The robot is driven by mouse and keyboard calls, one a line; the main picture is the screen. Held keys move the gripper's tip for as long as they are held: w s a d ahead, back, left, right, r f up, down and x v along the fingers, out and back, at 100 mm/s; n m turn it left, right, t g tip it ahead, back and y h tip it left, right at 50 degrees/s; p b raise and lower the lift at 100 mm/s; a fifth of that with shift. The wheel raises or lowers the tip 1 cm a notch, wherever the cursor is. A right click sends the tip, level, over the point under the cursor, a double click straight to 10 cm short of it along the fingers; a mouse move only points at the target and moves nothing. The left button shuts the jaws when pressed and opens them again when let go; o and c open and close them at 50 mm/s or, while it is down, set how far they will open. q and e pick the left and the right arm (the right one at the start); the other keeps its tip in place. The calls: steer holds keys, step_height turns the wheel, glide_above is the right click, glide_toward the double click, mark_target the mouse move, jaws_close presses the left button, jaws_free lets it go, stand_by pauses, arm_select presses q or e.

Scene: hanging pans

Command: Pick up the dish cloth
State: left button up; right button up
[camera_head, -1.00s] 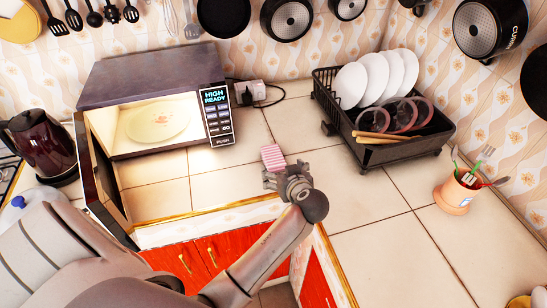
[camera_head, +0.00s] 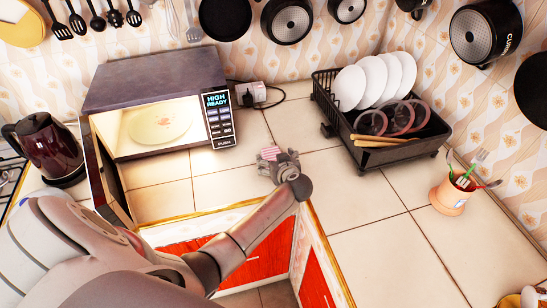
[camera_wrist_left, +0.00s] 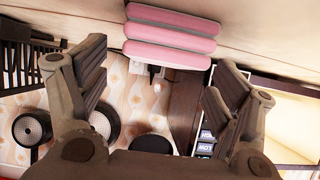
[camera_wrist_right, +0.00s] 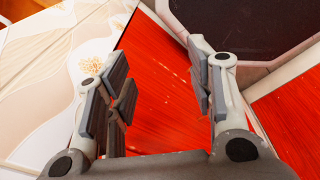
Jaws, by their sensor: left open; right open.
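The dish cloth (camera_head: 269,153) is a small pink and white striped, folded piece on the tiled counter, between the microwave and the dish rack. My left gripper (camera_head: 276,162) is right at it in the head view and hides part of it. In the left wrist view the cloth (camera_wrist_left: 172,35) shows as stacked pink and white folds on the counter surface, between the open fingers of my left gripper (camera_wrist_left: 160,65) and toward their tips. No grip on it shows. My right gripper (camera_wrist_right: 158,75) is open and empty, facing red cabinet fronts in the right wrist view.
The microwave (camera_head: 150,80) stands left of the cloth with its door open and a plate (camera_head: 157,124) inside. The dish rack (camera_head: 400,157) holds plates at the right. A utensil cup (camera_head: 449,198) stands further right. The counter's front edge lies near my left arm.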

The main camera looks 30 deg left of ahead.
arm_select(q)
steer(key=shift+x, duration=0.9)
steer(key=c, duration=1.1)
steer(key=shift+r, duration=0.1)
steer(key=shift+r, duration=0.4)
steer(key=shift+r+b, duration=0.8)
steer(key=shift+r, duration=0.2)
steer(key=s+d+r+b, duration=0.3)
steer(key=s+d+r, duration=0.4)
steer(key=s+r, duration=0.3)
steer(key=shift+s+d, duration=0.15)
steer(key=shift+s, duration=0.9)
